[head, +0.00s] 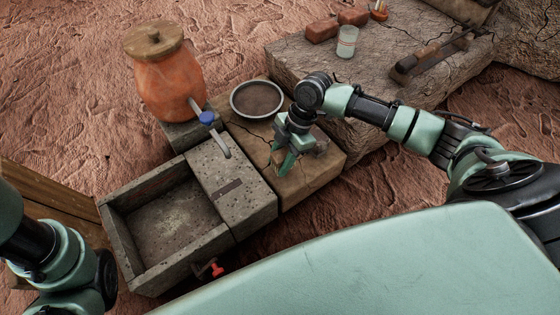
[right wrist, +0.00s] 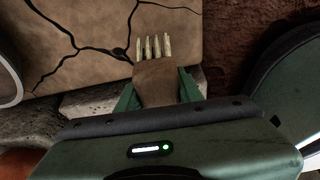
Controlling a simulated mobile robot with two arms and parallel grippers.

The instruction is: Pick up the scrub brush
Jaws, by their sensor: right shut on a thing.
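The scrub brush (right wrist: 155,84) has a brown wooden body and pale bristle tufts. In the right wrist view it sits between the green fingers of my right gripper (right wrist: 158,92), which is shut on it. The bristles point away from the wrist, over the cracked tan slab. In the head view my right gripper (head: 285,163) is low over the cracked slab (head: 312,185), right of the stone sink; the brush is mostly hidden there. I cannot tell if the brush touches the slab. Part of my left arm shows at the lower left, but its gripper is out of view.
A round dark-filled bowl (head: 257,99) stands just behind my right gripper. A stone sink (head: 172,218) and an orange clay jar with a tap (head: 163,82) are to the left. A stone block (head: 290,62) behind holds bricks (head: 322,31), a glass (head: 347,41) and a wooden tool (head: 430,58).

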